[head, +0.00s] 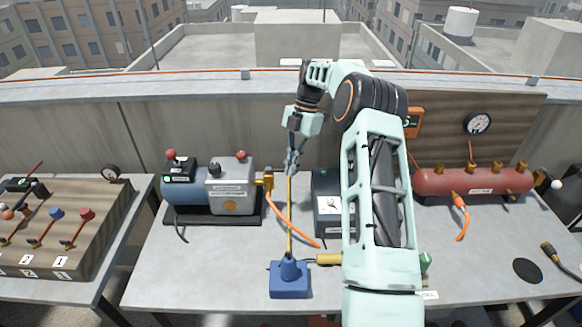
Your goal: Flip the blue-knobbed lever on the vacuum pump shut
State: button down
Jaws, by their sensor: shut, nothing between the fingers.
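The vacuum pump (222,198), with a blue cylinder and a grey block, stands on a dark base on the middle table. Red knobs show on its top, and a small dark knob (214,169) sits on the grey block. A brass fitting (267,182) is on its right end. I cannot make out a blue-knobbed lever on the pump. My gripper (291,168) is shut and empty, pointing down above the table, right of the pump in the picture. Its fingertips overlap the top of a thin yellow rod; I cannot tell whether they touch.
The yellow rod (289,225) rises from a blue base (289,280). An orange hose (290,225) runs nearby. A dark box (328,205) stands behind my arm. A red tank (470,182) is at right. A wooden panel (100,205) at left holds levers, one blue-knobbed (56,214).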

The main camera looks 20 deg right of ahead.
jog(key=shift+w+d, duration=0.1)
jog(key=shift+d, duration=0.15)
jog(key=shift+v, duration=3.65)
jog(key=shift+a+r, duration=0.1)
jog(key=shift+a, duration=0.15)
